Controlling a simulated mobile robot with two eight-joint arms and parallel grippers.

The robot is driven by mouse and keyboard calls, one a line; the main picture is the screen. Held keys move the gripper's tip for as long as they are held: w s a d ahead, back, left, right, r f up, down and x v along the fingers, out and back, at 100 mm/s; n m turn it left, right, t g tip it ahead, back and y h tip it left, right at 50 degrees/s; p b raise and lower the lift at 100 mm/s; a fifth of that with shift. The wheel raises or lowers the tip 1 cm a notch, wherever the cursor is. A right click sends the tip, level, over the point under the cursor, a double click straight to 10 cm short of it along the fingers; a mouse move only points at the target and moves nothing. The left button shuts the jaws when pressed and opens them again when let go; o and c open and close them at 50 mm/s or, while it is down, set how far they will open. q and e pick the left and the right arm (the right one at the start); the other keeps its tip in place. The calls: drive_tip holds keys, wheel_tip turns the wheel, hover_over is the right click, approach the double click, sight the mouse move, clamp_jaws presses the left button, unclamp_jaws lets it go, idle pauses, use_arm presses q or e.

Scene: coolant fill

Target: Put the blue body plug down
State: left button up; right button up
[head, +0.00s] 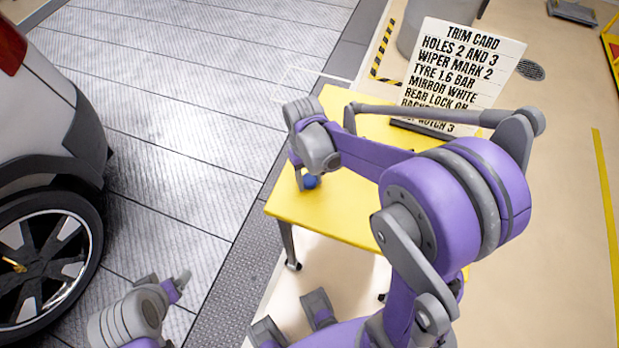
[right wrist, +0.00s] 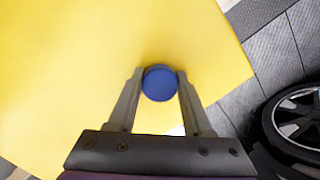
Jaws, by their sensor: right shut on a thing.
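The blue body plug (head: 311,182) is a small round blue piece over the yellow table near its left edge. In the right wrist view the plug (right wrist: 160,83) sits between the fingertips. My right gripper (head: 304,180) is shut on it, and it also shows in the right wrist view (right wrist: 159,80). I cannot tell whether the plug touches the table top (head: 300,207). My left arm's end (head: 180,284) shows at the lower left in the head view; its fingers are too unclear to tell open from shut.
A white trim card (head: 460,65) stands at the back of the table. A car with a rear wheel (head: 45,262) is at the left. A grey bin (head: 415,30) stands behind the table. The table's front left part is bare.

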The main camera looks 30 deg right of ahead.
drive_tip(key=o, duration=1.1)
drive_tip(key=shift+c, duration=0.2)
drive_tip(key=shift+r, duration=0.35)
wheel_tip(320, 180, up, 11)
drive_tip(key=w+p, duration=0.2)
drive_tip(key=s+a+f+n+t, duration=0.1)
drive_tip(key=s+a+f+t, duration=0.2)
drive_tip(key=s+t, duration=0.4)
drive_tip(key=shift+s+a, duration=0.15)
drive_tip(key=shift+s, duration=2.6)
